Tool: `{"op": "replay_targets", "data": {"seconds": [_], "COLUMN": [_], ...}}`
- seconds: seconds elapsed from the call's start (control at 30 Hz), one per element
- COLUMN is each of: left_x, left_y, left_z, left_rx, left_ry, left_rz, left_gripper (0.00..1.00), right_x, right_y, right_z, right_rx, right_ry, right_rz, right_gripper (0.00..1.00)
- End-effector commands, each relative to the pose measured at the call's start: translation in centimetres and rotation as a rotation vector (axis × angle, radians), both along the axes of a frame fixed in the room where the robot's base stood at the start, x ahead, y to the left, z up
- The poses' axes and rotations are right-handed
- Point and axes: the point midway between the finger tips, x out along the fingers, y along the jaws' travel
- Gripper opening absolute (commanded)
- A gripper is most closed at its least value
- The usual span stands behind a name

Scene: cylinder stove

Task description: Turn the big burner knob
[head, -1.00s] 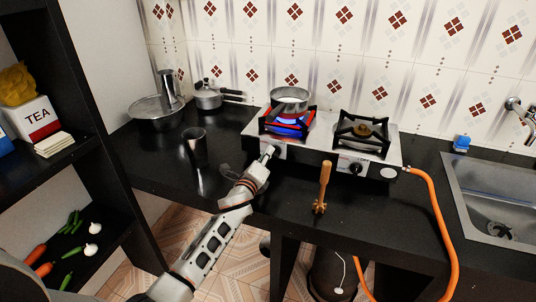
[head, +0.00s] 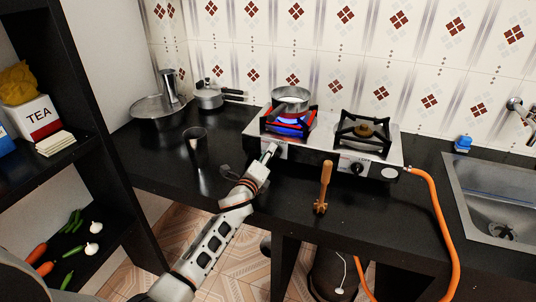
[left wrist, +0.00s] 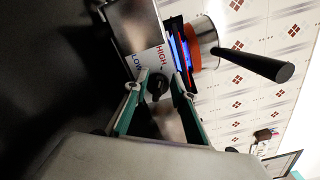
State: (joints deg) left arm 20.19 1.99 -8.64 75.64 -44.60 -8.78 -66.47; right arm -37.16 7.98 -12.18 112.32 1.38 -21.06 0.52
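The stove (head: 325,150) stands on the black counter, with a blue flame lit at its left burner (head: 287,127) under a metal pot (head: 291,99). A dark burner knob (left wrist: 157,86) shows in the left wrist view, beside LOW and HIGH markings on the front panel. My left gripper (head: 271,151) reaches the stove's front below the lit burner. In the left wrist view its two fingers (left wrist: 160,78) are apart, one on each side of the knob; I cannot tell whether they touch it. The gripper hides this knob in the head view. My right gripper is out of view.
The other knob (head: 357,168) sits on the stove's right front. A metal cup (head: 196,146) is left of my arm. An orange hose (head: 437,205) hangs at the right, near the sink (head: 497,205).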

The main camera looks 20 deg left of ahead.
Motion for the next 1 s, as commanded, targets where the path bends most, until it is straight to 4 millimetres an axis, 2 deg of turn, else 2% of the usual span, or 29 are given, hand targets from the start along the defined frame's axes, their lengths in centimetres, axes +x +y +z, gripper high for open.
{"op": "replay_targets", "data": {"seconds": [0.27,0.37,0.73,0.9,1.0], "left_x": [-0.9,-2.3,-9.4,-11.3,-11.8], "left_y": [0.1,0.1,0.3,0.4,0.4], "left_z": [-0.1,-0.1,-0.1,-0.1,0.0], "left_rx": [0.0,0.003,0.001,-0.001,0.0], "left_ry": [0.0,0.001,0.001,0.001,0.0], "left_rz": [0.0,0.0,0.0,0.0,0.0], "left_gripper": [0.25,0.25,0.25,0.25,0.25], "right_x": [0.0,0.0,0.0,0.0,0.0], "right_y": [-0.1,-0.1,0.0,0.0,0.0], "right_z": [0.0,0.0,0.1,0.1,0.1], "right_rx": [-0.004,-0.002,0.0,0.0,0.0], "right_ry": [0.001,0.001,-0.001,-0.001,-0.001], "right_rz": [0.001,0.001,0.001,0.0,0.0], "right_gripper": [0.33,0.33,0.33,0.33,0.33]}}
